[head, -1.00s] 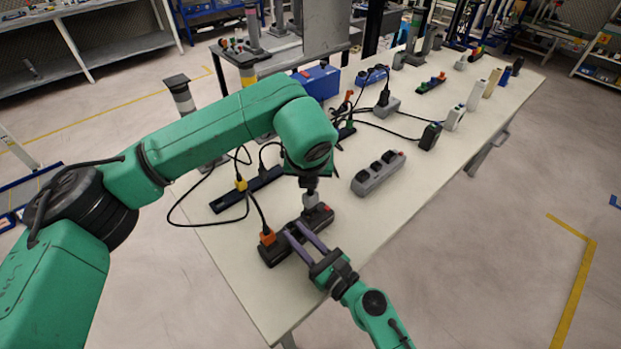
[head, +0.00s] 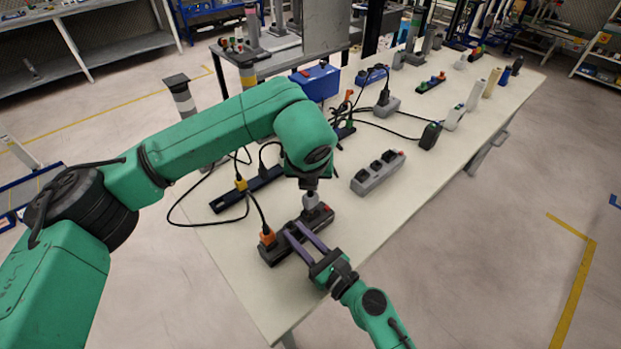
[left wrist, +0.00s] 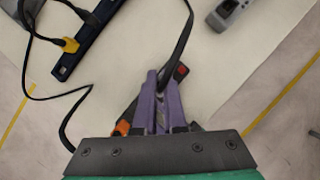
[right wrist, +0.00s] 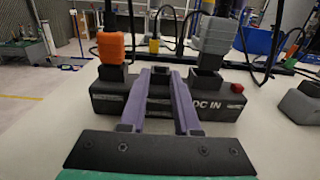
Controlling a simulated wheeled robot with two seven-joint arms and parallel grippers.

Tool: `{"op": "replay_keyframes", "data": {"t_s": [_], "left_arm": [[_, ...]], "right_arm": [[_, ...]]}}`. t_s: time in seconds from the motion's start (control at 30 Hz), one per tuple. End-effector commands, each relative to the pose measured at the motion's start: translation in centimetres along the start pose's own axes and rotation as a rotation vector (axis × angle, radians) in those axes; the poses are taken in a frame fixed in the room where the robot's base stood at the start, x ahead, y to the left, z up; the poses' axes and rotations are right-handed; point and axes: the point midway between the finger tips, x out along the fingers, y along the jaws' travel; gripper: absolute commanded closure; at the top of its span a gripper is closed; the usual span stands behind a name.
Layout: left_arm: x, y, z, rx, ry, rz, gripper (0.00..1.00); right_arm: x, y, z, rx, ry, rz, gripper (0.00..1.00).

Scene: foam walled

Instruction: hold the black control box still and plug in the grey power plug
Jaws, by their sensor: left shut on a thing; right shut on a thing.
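The black control box (head: 273,254) lies near the end of the pale table. In the right wrist view, the box (right wrist: 108,101) shows "DC IN" lettering and a red button at its right end. My right gripper (head: 297,229) is shut on the middle of the box; its purple fingers (right wrist: 160,78) grip a raised part. My left gripper (head: 310,184) is shut on the grey plug (head: 310,201), holding it upright over the box from above. The grey plug (right wrist: 215,36) is at the DC IN socket (right wrist: 207,80); I cannot tell how deeply it is seated. My left fingers (left wrist: 160,98) hide most of it.
An orange plug (right wrist: 111,48) stands in the box's left socket. A dark blue power strip (head: 262,180) with a yellow plug (head: 240,184) and a grey strip (head: 377,172) lie nearby. Black cables loop behind the box. The table's near right is clear.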

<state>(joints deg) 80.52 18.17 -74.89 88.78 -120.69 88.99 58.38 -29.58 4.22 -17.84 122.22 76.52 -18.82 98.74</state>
Motion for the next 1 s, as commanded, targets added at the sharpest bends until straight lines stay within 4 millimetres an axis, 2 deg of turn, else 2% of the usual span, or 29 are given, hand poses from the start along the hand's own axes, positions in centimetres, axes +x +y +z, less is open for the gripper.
{"op": "replay_keyframes", "data": {"t_s": [0.87,0.97,1.0], "left_arm": [[2.0,0.0,-0.9,0.0,0.0,0.0,1.0],[2.0,0.0,-0.9,0.0,-0.001,-0.001,0.65],[2.0,0.0,-0.9,0.0,-0.001,-0.001,0.57]], "right_arm": [[0.0,0.0,-0.1,0.001,0.003,0.001,1.0],[0.0,0.0,-0.1,0.001,0.003,0.001,1.0],[0.0,0.0,-0.1,0.001,0.003,0.001,1.0]]}}
